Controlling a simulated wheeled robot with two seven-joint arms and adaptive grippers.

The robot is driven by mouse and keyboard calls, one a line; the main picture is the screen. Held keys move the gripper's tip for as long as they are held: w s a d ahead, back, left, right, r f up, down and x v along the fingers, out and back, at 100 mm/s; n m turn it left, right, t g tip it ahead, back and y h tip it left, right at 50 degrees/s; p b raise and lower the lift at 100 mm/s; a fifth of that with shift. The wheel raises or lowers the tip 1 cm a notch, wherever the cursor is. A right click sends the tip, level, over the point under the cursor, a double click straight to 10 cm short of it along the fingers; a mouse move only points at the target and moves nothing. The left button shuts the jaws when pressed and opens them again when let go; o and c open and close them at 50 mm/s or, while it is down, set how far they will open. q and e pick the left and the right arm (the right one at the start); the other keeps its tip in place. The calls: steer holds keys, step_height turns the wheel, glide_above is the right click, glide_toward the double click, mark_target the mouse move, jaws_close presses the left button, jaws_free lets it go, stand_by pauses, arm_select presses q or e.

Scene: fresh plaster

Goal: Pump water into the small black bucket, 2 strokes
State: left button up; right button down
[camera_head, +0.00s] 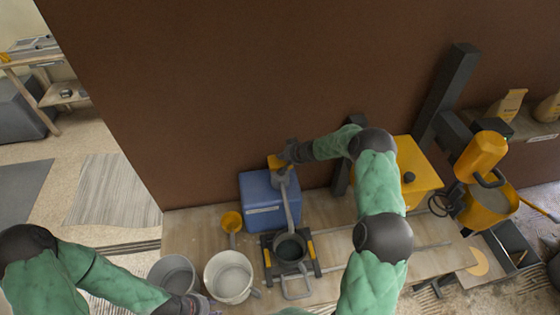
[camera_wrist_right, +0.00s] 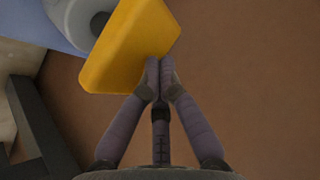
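The blue water container (camera_head: 262,190) stands against the brown wall, with a grey pump on top. A yellow pump handle (camera_head: 277,162) is at its top, and it also shows in the right wrist view (camera_wrist_right: 130,45). The pump's grey spout pipe (camera_head: 290,207) slopes down towards the small black bucket (camera_head: 290,250), which stands in a dark holder with yellow side bars. My right gripper (camera_head: 287,155) is at the handle. In the right wrist view its fingertips (camera_wrist_right: 160,82) are together against the handle's edge, not around it. My left gripper (camera_head: 197,304) is low beside the white bucket, its fingers mostly cut off.
A white bucket (camera_head: 230,277) and a grey bucket (camera_head: 174,274) stand left of the holder. A yellow scoop (camera_head: 232,222) lies near the blue container. A yellow box (camera_head: 413,172) and a yellow mixer (camera_head: 486,205) stand to the right. The wall closes the back.

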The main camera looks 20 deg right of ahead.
mark_target(285, 164)
steer(key=shift+s+a+f+b, duration=0.1)
steer(key=shift+f+b, duration=0.4)
steer(key=shift+f, duration=0.75)
steer(key=shift+s+f+b, duration=0.1)
steer(key=shift+f+b, duration=0.4)
steer(key=shift+f, duration=0.7)
stand_by(2.0)
steer(key=shift+r, duration=0.1)
steer(key=shift+w+r+p, duration=0.15)
steer(key=shift+r+p, duration=2.65)
steer(key=shift+p, duration=0.5)
step_height(285, 164, up, 3)
steer(key=p, duration=0.3)
step_height(285, 164, up, 2)
steer(key=p, duration=0.2)
steer(key=shift+r+p, duration=0.1)
steer(key=shift+p, duration=0.25)
